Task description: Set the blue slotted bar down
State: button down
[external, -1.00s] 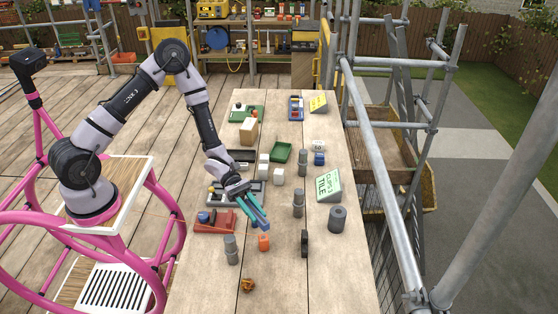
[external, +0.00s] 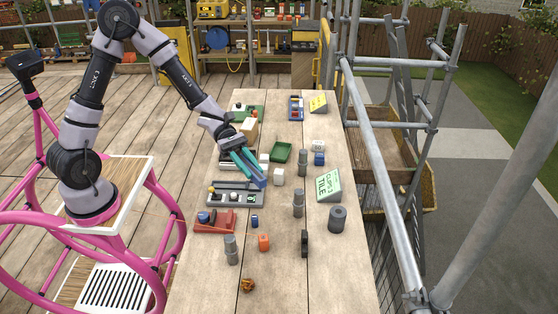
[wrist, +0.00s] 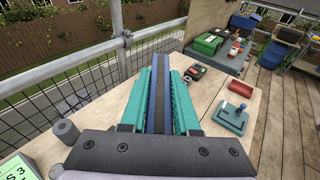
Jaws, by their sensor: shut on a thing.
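My gripper (external: 246,164) has teal fingers and is shut on the blue slotted bar (external: 258,181), which shows at the fingertips in the external view. In the wrist view the bar (wrist: 152,98) runs lengthwise between the two teal fingers, blue with a dark band along it. My gripper holds it over the middle left of the wooden table (external: 277,240), close to the white blocks. I cannot tell whether the bar touches anything below it.
A grey tray (external: 243,200) lies just in front of my gripper. White blocks (external: 279,176), a green tray (external: 281,152) and a tan block (external: 250,129) stand near. Grey cylinders (external: 298,203) and a sign (external: 328,184) are to the right. The front right tabletop is clear.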

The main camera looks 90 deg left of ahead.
jog(key=s+d+f+m+g+h, duration=0.1)
jog(key=s+d+f+m+g, duration=0.85)
jog(key=m+g, duration=0.55)
jog(key=a+f+m+g+y, duration=0.3)
jog(key=f+m+g+y, duration=0.15)
jog(key=m+y, duration=0.35)
jog(key=a+f+m+g+y, duration=0.3)
jog(key=m+g+y, duration=0.25)
jog(key=y, duration=0.45)
jog(key=w+a+m+t+y, duration=0.2)
jog(key=w+m+t+y, duration=0.25)
jog(key=m+y, duration=0.3)
notch_tip(320, 180, up, 17)
jog(key=m+t, duration=1.6)
jog(key=t, duration=0.6)
send_over(305, 288)
jog(key=shift+h, duration=0.45)
notch_tip(305, 288, down, 34)
jog(key=shift+f, duration=0.25)
